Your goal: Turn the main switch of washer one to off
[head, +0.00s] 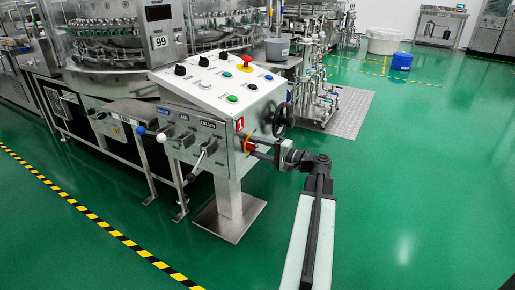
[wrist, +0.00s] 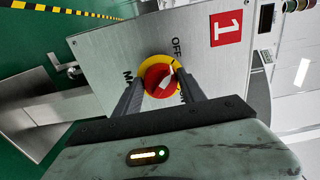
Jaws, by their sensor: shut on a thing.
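The main switch (head: 249,145) is a red knob on a yellow ring, on the right side face of the grey control box. In the wrist view the same switch (wrist: 158,80) sits between my two fingers, with a pale mark on the red knob. The letters OFF (wrist: 176,47) are printed beside the ring, with other lettering partly hidden by my fingers. I cannot tell exactly where the mark points. My gripper (head: 257,147) is shut on the red knob, one dark finger on each side; it also shows in the wrist view (wrist: 158,88).
A red label with a 1 (wrist: 228,28) is above the switch; it shows in the head view too (head: 240,124). A black handwheel (head: 279,120) stands close above my gripper. Levers (head: 203,157) project from the box's front. Green floor (head: 420,180) is clear at right.

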